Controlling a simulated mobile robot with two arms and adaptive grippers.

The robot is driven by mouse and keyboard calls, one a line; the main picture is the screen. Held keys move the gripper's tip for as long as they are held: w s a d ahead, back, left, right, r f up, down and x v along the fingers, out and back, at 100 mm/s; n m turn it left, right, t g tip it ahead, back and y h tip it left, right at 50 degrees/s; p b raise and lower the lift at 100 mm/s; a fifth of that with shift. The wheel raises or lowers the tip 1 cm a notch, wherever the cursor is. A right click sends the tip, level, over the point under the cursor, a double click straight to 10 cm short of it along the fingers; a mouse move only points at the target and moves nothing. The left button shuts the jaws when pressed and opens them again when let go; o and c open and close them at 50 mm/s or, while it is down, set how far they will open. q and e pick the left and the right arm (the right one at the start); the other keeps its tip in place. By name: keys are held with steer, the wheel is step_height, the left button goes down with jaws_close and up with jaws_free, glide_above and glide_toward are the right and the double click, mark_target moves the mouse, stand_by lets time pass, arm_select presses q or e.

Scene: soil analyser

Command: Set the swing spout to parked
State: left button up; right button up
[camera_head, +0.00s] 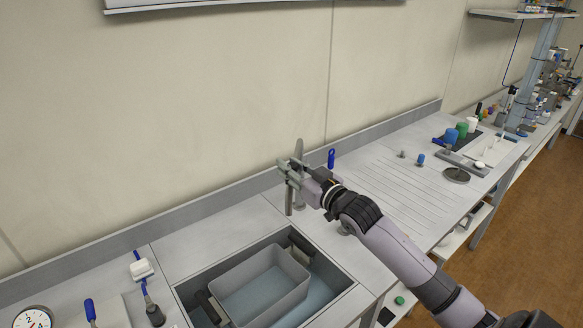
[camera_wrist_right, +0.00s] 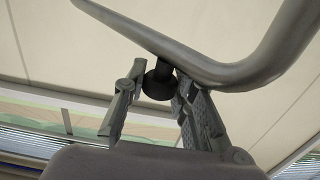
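The swing spout (camera_wrist_right: 245,72) is a grey bent pipe with a dark round nozzle (camera_wrist_right: 159,82), large in the right wrist view. In the head view the spout (camera_head: 298,151) stands behind the sink, partly hidden by my right gripper. My right gripper (camera_head: 288,172) reaches in from the right at the spout. In the wrist view its two fingers (camera_wrist_right: 158,102) are apart, one on each side of the nozzle. A gap shows at the left finger; I cannot tell whether the right finger touches. My left gripper is not in view.
A sink (camera_head: 352,283) holds a grey tub (camera_head: 262,287) below the gripper. A blue-handled tool (camera_head: 331,158) stands close behind my right wrist. A white brush (camera_head: 141,268) and a dial (camera_head: 33,318) lie at left. The ribbed drainer (camera_head: 395,190) at right is mostly clear.

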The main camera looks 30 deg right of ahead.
jaws_close()
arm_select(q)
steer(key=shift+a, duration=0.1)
arm_select(e)
steer(key=shift+w, duration=0.1)
stand_by(0.3)
